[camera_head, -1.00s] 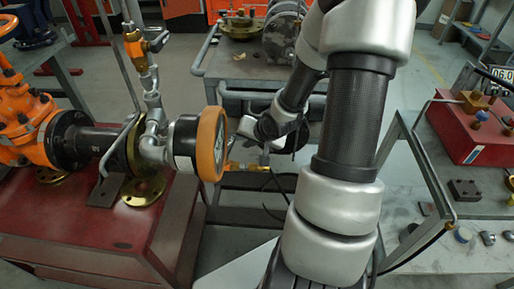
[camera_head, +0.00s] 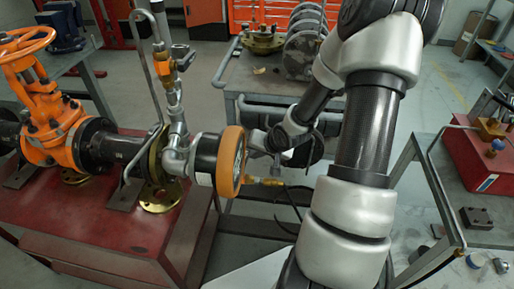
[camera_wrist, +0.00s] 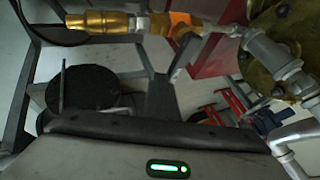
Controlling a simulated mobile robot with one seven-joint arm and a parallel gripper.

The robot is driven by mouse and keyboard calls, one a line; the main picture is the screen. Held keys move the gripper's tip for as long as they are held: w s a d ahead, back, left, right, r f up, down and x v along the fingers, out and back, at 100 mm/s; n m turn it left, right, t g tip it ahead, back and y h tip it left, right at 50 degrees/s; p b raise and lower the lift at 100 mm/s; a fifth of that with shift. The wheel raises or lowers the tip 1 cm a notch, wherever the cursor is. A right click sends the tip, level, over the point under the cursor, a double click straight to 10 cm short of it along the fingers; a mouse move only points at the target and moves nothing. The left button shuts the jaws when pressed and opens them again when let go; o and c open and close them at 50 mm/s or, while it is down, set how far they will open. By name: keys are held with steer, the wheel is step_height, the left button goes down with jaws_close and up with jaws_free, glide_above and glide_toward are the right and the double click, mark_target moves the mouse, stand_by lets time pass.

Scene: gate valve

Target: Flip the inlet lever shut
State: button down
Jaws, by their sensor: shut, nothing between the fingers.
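I cannot tell for sure whether this is the inlet lever. A brass fitting (camera_head: 266,181) sticks out low to the right of the gauge; a brass fitting (camera_wrist: 105,22) with an orange part (camera_wrist: 183,22) beside it crosses the top of the wrist view. My gripper (camera_head: 257,140) is shut and empty, just right of the gauge and above the brass fitting in the picture. The gauge rim partly hides it, and its fingertips are not clear.
The orange-rimmed gauge (camera_head: 230,161) stands close to my gripper. An orange gate valve with a handwheel (camera_head: 25,42) is at left on the red bench (camera_head: 100,232). A grey cart (camera_head: 240,82) stands behind. A red box (camera_head: 485,155) is on the right-hand table.

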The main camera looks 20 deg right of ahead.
steer(key=shift+w+a, duration=0.15)
steer(key=shift+w, duration=0.2)
steer(key=shift+s, duration=0.1)
steer(key=shift+s, duration=0.7)
